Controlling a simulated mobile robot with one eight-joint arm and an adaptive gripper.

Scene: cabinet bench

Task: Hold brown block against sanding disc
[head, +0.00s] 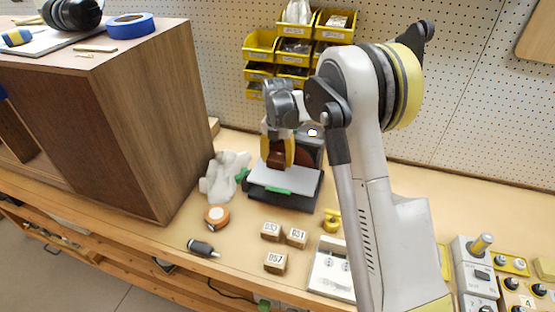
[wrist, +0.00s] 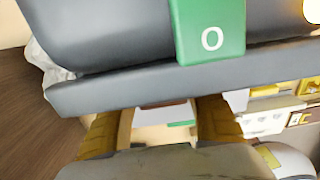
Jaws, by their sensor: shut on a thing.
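The brown block (head: 276,158) is between the yellow fingers of my gripper (head: 279,152) in the head view. My gripper is shut on it, above the pale work table (head: 285,180) of the sander. The reddish-brown sanding disc (head: 304,151) is just right of and behind the block, partly hidden by the gripper. I cannot tell whether the block touches the disc. In the wrist view, my fingers (wrist: 167,122) point toward a pale surface. A dark grey body with a green "O" panel (wrist: 208,30) fills the top there. The block is not clearly visible in that view.
A large brown cabinet (head: 150,120) stands left. Yellow bins (head: 260,45) hang behind. Controls (head: 475,262) stand at right.

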